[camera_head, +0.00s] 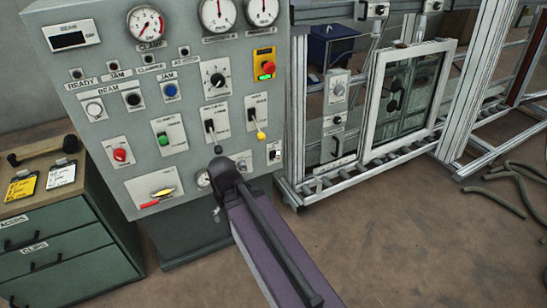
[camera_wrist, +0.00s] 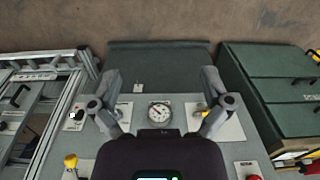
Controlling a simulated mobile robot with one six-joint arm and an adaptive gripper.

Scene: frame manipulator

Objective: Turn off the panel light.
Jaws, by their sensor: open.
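The grey control panel (camera_head: 120,125) stands left of centre in the head view, with gauges, buttons, levers and switches. A small switch on a white plate (camera_head: 274,152) is at its lower right edge; it also shows at the left in the wrist view (camera_wrist: 73,118). I cannot read its label or tell its position. No control can be clearly read as the panel light's. My gripper (camera_wrist: 160,76) is open and empty, its fingers spread on either side of a small round gauge (camera_wrist: 160,112) low on the panel. In the head view my arm hides part of the lower panel.
A lever with a yellow knob (camera_head: 261,135) and a black-knobbed lever (camera_head: 209,125) stick out above my arm. A green drawer cabinet (camera_head: 60,235) stands left. A metal frame with a white-framed window (camera_head: 372,105) stands right. Hoses (camera_head: 495,205) lie on the floor.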

